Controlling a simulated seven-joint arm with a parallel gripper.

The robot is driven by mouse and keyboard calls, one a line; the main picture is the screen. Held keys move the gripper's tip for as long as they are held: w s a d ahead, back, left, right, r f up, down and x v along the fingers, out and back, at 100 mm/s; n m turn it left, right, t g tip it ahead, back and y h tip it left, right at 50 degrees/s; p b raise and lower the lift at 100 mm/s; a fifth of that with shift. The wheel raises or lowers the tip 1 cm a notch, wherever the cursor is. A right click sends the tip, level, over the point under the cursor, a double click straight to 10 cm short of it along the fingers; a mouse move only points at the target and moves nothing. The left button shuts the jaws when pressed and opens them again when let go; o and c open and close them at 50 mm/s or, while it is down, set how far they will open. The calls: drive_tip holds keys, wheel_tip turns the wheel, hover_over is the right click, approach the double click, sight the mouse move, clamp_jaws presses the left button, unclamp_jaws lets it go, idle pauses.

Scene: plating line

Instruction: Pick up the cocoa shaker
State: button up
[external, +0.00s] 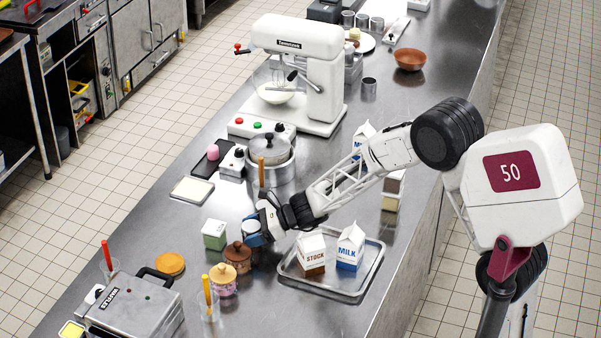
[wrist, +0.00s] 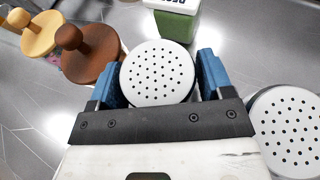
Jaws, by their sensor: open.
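My gripper (external: 257,233) is low over the steel counter, with its blue fingers open. In the wrist view my gripper (wrist: 158,76) has one finger on each side of a shaker with a round white perforated top (wrist: 157,72). A second shaker with the same kind of top (wrist: 290,128) stands to the right, outside the fingers and cut off by the picture edge. No label shows on either, so I cannot tell which holds cocoa. In the external view my gripper and arm hide both shakers.
A brown-lidded jar (external: 238,254) stands close beside my gripper, with a yellow-lidded jar (external: 223,281) beyond it. A green container (external: 214,235) is just left of the fingers. A tray (external: 345,291) with stock (external: 311,254) and milk (external: 351,247) cartons lies to the right.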

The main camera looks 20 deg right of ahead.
idle(0.3)
drive_tip(key=c, duration=0.7)
drive_tip(key=shift+r, duration=0.15)
drive_tip(key=shift+r, duration=4.9)
